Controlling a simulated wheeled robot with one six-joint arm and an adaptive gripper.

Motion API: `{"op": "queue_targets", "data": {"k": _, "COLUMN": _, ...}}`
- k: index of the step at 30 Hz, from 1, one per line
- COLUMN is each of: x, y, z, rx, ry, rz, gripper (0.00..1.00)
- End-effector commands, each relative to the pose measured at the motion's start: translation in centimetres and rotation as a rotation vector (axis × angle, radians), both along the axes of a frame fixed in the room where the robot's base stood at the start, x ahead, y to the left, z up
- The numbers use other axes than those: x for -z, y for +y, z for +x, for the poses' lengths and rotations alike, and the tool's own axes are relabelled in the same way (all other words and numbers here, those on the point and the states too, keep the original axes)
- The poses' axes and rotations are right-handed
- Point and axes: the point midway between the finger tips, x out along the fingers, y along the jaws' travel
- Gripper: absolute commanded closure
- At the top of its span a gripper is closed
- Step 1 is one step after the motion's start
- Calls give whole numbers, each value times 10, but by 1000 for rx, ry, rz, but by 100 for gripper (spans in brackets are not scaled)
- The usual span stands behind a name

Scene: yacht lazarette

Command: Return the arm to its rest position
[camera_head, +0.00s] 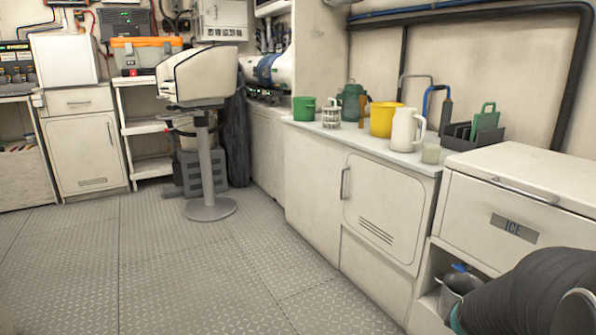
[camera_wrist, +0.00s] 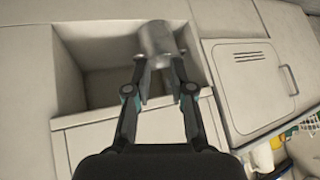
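My gripper (camera_wrist: 160,68) shows in the wrist view, with its two fingers spread apart and a gap between the tips. A grey metal pot (camera_wrist: 156,38) stands just beyond the fingertips, in the right part of an open cubby (camera_wrist: 82,82). The fingertips overlap the pot's near end in the picture; I cannot tell whether they touch it. In the head view the pot (camera_head: 458,286) sits in the cubby below the ice chest, with something blue at its top. My dark arm covers the lower right corner there, and my gripper is hidden.
The white ice chest (camera_head: 520,205) stands above the cubby. A counter (camera_head: 345,137) beside it holds a white pitcher (camera_head: 405,130), a yellow bucket (camera_head: 384,119) and a green mug (camera_head: 303,108). A pedestal seat (camera_head: 200,77) stands farther back. The metal floor (camera_head: 200,285) is clear.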

Motion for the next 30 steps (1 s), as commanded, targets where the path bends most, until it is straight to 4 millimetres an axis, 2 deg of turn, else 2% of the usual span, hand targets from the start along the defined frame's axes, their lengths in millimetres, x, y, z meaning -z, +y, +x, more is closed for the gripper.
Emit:
{"op": "queue_targets", "data": {"k": 1, "x": -12, "y": 17, "z": -11, "rx": -55, "ry": 57, "rz": 1, "gripper": 77}}
{"op": "queue_targets", "data": {"k": 5, "x": -32, "y": 62, "z": -48, "rx": -215, "ry": 221, "rz": 9, "gripper": 77}}
{"op": "queue_targets", "data": {"k": 9, "x": -66, "y": 110, "z": -93, "rx": -394, "ry": 361, "rz": 9, "gripper": 77}}
{"op": "queue_targets", "data": {"k": 15, "x": -119, "y": 161, "z": -148, "rx": -580, "ry": 436, "rz": -19, "gripper": 77}}
{"op": "queue_targets", "data": {"k": 18, "x": -147, "y": 179, "z": -160, "rx": -636, "ry": 392, "rz": -54, "gripper": 77}}
{"op": "queue_targets", "data": {"k": 24, "x": -191, "y": 203, "z": -170, "rx": -721, "ry": 274, "rz": -123, "gripper": 77}}
{"op": "queue_targets", "data": {"k": 27, "x": -203, "y": 211, "z": -172, "rx": -750, "ry": 246, "rz": -138, "gripper": 77}}
{"op": "queue_targets", "data": {"k": 30, "x": -203, "y": 214, "z": -172, "rx": -760, "ry": 245, "rz": -139, "gripper": 77}}
